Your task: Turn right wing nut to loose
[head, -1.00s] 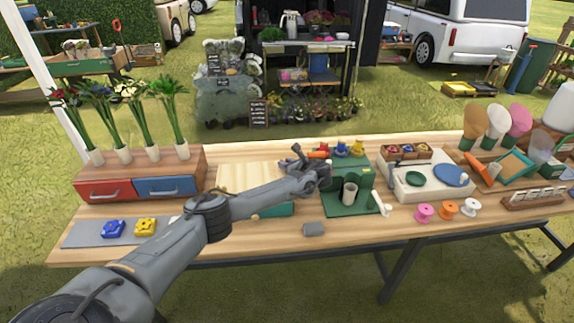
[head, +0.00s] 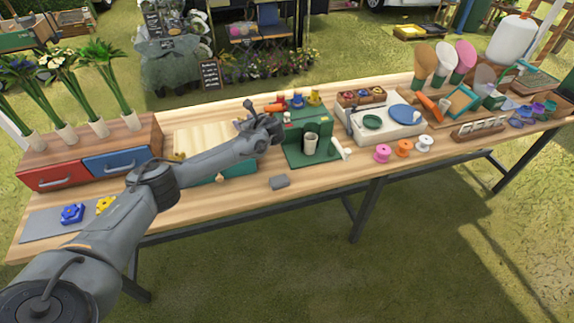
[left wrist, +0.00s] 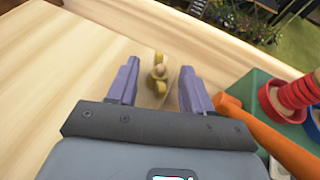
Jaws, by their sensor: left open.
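A brass-yellow wing nut (left wrist: 157,86) with a round middle stands on a pale wooden board (left wrist: 60,75) in the left wrist view. My left gripper (left wrist: 160,67) is open, with one finger on each side of the wing nut. Whether the fingers touch it is not clear. In the head view the gripper (head: 242,126) is over the right edge of the pale board (head: 198,136) and hides this wing nut. A second yellowish wing nut (head: 178,156) shows at the board's left part. My right gripper is not in view.
A drawer box (head: 90,165) stands left. A grey block (head: 279,182) lies near the table's front edge.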

